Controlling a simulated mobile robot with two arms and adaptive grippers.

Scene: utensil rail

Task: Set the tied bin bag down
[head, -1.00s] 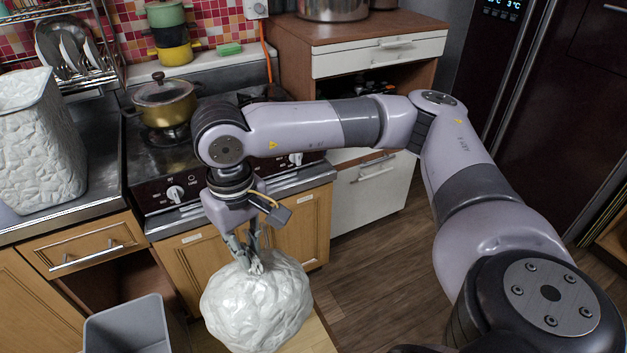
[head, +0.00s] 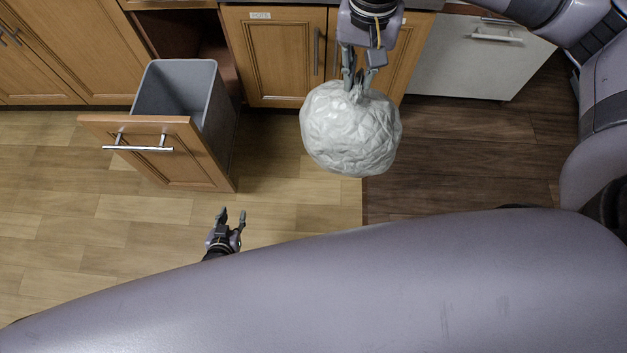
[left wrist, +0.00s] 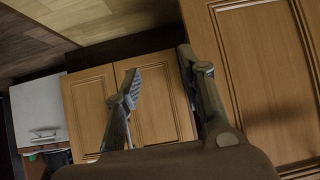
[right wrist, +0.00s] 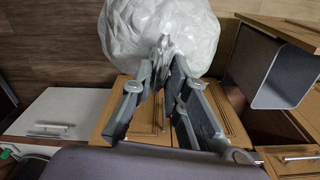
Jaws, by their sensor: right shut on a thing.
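The tied bin bag is a round, crinkled white bag (head: 350,130). In the head view it hangs from my right gripper (head: 357,82), in front of the wooden cabinet doors. My right gripper is shut on its tied neck, and the bag shows below the fingertips in the right wrist view (right wrist: 160,30). Whether the bag touches the floor cannot be told, but it appears held above it. My left gripper (head: 232,217) is open and empty, low over the light floor in front of the drawer. In the left wrist view its fingers (left wrist: 160,75) are spread with nothing between them.
A pull-out drawer (head: 160,150) with a grey bin (head: 185,90) stands open left of the bag; the bin's visible inside looks empty. Light floor (head: 60,215) and dark wood floor (head: 460,160) are clear. A white drawer front (head: 470,65) is at the right.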

